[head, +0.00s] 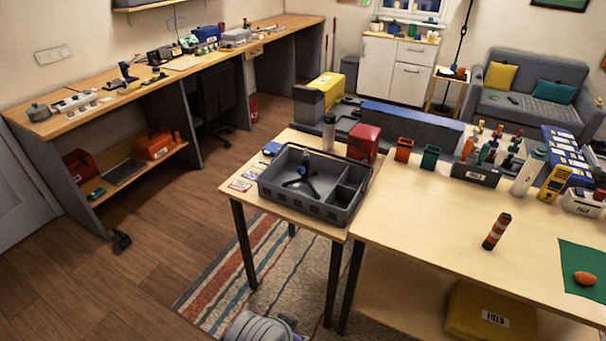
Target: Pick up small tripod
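A small black tripod (301,184) with spread legs stands in the large left compartment of a dark grey divided tray (302,209). Its upper part rises toward the tray's far side and has a bluish piece near the top. The tray sits on the small wooden table at the centre of the head view. The tripod's feet are hard to make out against the dark tray floor. Neither of my grippers is in view.
A red box (363,143) and a grey bottle (329,132) stand behind the tray. Cards (240,186) lie at its left. The larger table (430,225) on the right bears an orange-black cylinder (496,231), cups and tools. Its near middle is clear.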

